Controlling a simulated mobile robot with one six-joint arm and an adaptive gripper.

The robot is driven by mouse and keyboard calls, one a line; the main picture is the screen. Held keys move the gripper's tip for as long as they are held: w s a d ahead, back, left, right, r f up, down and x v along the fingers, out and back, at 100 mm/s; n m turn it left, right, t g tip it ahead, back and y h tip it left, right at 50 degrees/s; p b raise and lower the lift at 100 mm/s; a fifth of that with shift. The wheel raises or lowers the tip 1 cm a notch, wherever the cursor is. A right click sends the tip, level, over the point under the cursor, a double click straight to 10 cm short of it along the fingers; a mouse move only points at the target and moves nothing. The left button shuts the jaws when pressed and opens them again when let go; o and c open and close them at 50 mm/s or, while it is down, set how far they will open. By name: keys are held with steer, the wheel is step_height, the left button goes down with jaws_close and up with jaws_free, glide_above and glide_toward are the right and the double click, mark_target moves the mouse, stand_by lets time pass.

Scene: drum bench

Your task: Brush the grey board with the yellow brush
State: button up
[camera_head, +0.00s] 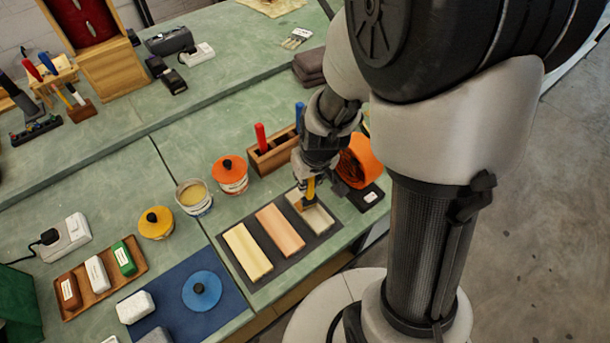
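My gripper (313,176) points down over the right part of the dark mat (276,267). It appears shut on the yellow brush (311,188), whose yellow handle shows just below the fingers. The brush head hangs down over the upper part of the grey board (320,219); I cannot tell whether the bristles touch it. The grey board lies at the right end of the mat, beside an orange-tan board (280,231) and a pale yellow board (247,252). My wrist and fingers hide part of the brush.
Behind the mat stand an open tin (194,197), an orange-lidded tin (231,175) and a wooden holder (272,152). An orange roll (360,161) is close to the gripper's right. A blue mat (180,300) with a blue disc (203,290) and a wooden tray (101,284) lie left.

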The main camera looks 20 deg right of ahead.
steer(key=shift+s, duration=0.25)
steer(key=shift+s+d+b, duration=0.25)
steer(key=shift+s+b, duration=0.25)
steer(key=shift+s, duration=0.15)
steer(key=shift+s+d+b, duration=0.25)
steer(key=shift+s+b, duration=0.2)
steer(key=shift+s, duration=0.2)
steer(key=shift+s+d+b, duration=0.25)
steer(key=shift+s+b, duration=0.15)
steer(key=shift+s, duration=0.35)
steer(key=shift+s+d+b, duration=0.2)
steer(key=shift+s+b, duration=0.2)
steer(key=shift+s, duration=0.3)
steer(key=shift+w, duration=0.1)
steer(key=shift+w+a+p, duration=0.25)
steer(key=shift+w, duration=0.45)
steer(key=shift+w+a+p, duration=0.2)
steer(key=shift+w+a, duration=0.05)
steer(key=shift+w, duration=0.55)
